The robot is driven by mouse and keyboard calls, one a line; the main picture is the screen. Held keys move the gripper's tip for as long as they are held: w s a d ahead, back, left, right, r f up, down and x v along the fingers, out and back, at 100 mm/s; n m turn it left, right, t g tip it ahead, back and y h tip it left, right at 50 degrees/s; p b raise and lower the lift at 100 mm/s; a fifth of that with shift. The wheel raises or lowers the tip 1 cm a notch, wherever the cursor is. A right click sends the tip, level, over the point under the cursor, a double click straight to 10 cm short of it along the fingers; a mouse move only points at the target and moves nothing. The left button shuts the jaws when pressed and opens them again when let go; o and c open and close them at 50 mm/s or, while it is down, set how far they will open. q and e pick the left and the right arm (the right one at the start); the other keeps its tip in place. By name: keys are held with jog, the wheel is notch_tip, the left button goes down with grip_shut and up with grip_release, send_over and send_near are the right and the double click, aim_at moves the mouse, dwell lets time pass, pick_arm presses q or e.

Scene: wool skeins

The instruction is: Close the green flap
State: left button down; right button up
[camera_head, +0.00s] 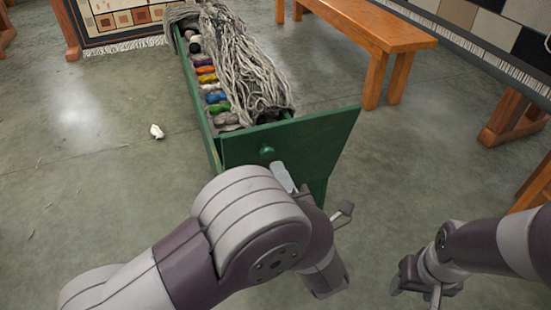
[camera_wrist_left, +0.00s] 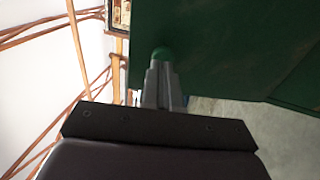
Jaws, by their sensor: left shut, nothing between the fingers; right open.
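A long green chest (camera_head: 203,117) holds wool skeins. At its near end is the green flap (camera_head: 315,133), an upright panel reaching past the chest's right side, with a round green knob (camera_head: 267,151). In the left wrist view the flap (camera_wrist_left: 215,45) fills the upper right. My left gripper (camera_head: 281,174) is shut and empty, partly hidden behind my own arm. Its fingertips (camera_wrist_left: 161,66) overlap the lower edge of the knob (camera_wrist_left: 162,53) in the left wrist view; I cannot tell whether they touch. My right gripper (camera_head: 417,290) is open and empty at the lower right, away from the flap.
Grey yarn (camera_head: 245,65) lies heaped over the chest's right side, beside a row of coloured skeins (camera_head: 210,85). A wooden bench (camera_head: 375,28) stands to the right at the back. A small white scrap (camera_head: 157,131) lies on the floor. The floor right of the flap is clear.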

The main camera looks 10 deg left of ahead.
pick_arm(q)
jog(key=shift+x, duration=1.3)
